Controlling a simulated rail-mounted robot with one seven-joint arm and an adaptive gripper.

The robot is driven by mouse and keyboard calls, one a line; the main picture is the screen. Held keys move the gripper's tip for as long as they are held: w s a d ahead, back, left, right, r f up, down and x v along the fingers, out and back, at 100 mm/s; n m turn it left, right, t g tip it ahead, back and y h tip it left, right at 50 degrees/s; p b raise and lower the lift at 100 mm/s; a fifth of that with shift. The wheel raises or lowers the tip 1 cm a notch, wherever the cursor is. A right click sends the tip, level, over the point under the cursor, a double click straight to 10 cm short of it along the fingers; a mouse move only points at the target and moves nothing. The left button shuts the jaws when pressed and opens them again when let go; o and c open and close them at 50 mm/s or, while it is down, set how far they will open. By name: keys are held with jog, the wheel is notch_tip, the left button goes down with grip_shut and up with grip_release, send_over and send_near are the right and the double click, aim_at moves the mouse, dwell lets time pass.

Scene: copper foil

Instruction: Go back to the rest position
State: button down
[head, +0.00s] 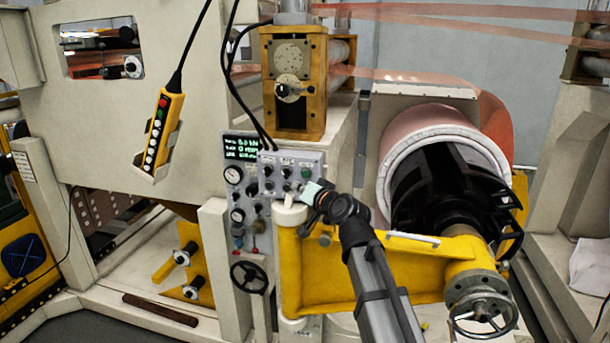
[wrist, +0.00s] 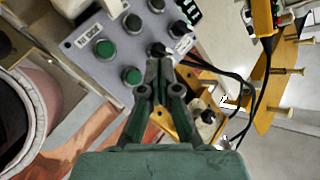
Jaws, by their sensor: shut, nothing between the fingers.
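My gripper (head: 310,192) is in front of the lower right part of the grey button box (head: 268,184) in the head view. In the wrist view my gripper (wrist: 160,68) has its fingers together, with nothing between them. The button box (wrist: 92,68) shows there behind the fingertips, with green buttons and black knobs. The fingertips overlap the box's edge near a black knob; I cannot tell whether they touch it. My arm reaches up to the box from the bottom of the head view.
A yellow swing arm (head: 325,275) with a handwheel (head: 483,308) stands below and right. The copper foil roll (head: 440,128) is at the right. A yellow pendant (head: 161,125) hangs at the left. A gauge panel (head: 234,178) is left of the box. Black cables run to the box.

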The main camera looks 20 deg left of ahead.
jog(key=shift+s, duration=0.25)
jog(key=s+d+f+g+h, duration=0.2)
jog(key=d+f, duration=0.1)
jog(key=f, duration=0.6)
jog(key=s+d+f+n+g+h, duration=0.1)
jog(key=d+f, duration=0.2)
jog(key=f, duration=0.5)
jog(key=s+d+f+g+h, duration=0.2)
jog(key=f, duration=0.7)
jog(key=s+d+f+g+h, duration=0.2)
jog(key=s+d+f, duration=0.2)
jog(key=d+f, duration=0.5)
jog(key=s+d+f+g+h, duration=0.15)
jog(key=s+d+f, duration=0.3)
jog(key=f, duration=0.85)
jog(key=s+d+f+m+g+h, duration=0.2)
jog(key=s+d+f+g+h, duration=0.2)
jog(key=s+d+f, duration=0.95)
jog(key=s+d+f+g, duration=0.2)
jog(key=s+d+f, duration=0.3)
jog(key=s, duration=0.7)
jog(key=s+d+f+m+g, duration=0.1)
jog(key=s+d+f+g, duration=0.2)
jog(key=s, duration=0.9)
jog(key=shift+d+f+m, duration=0.3)
jog(key=shift+d+f, duration=0.55)
jog(key=shift+d, duration=0.2)
